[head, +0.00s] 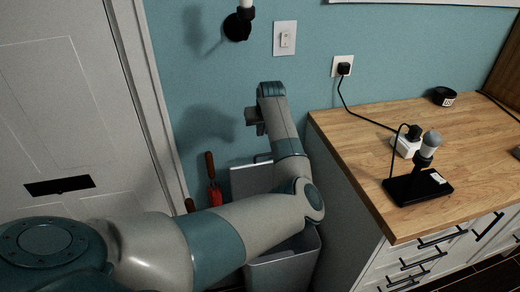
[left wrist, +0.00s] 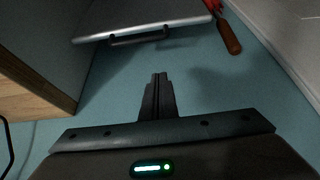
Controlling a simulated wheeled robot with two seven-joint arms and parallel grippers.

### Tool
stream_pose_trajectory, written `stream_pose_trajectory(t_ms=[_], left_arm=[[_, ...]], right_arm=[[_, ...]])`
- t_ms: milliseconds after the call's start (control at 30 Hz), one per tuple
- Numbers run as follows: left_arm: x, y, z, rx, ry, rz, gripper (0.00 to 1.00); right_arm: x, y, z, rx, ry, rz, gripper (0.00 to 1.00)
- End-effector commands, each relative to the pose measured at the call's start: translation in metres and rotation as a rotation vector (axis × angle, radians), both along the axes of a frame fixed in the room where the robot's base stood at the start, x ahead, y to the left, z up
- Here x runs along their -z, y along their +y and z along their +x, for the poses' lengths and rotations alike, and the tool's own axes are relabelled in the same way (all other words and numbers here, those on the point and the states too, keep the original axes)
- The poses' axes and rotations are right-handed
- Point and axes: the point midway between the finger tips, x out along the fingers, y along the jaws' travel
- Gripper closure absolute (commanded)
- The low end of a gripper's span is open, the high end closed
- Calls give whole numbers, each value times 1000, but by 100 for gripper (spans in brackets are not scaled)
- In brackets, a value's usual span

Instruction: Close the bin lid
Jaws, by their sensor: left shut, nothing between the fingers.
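The grey bin (head: 285,268) stands on the floor between the door and the counter, partly hidden behind my left arm. Its pale lid (head: 248,180) is open, raised upright at the wall side. The lid (left wrist: 140,18) also shows at the top of the left wrist view, with a dark handle (left wrist: 140,40) along its edge. My left gripper (head: 252,120) is above the lid, near the blue wall. Its fingers (left wrist: 160,80) are shut, empty and apart from the lid edge. My right gripper is out of view.
A wooden counter (head: 350,150) with drawers is close on the right of my arm. It bears a black stand lamp (head: 418,187), a plug and a cable. A white door (head: 60,110) is at left.

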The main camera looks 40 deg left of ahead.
Motion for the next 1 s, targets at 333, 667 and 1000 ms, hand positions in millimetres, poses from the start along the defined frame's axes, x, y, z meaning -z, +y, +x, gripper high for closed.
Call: stream_pose_trajectory(t_ms=[333,667,1000], left_arm=[[10,5,3,0,2,1,100],[47,21,16,1,4,-1,100],[78,34,28,0,2,0,100]], right_arm=[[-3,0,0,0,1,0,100],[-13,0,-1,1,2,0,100],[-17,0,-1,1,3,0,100]])
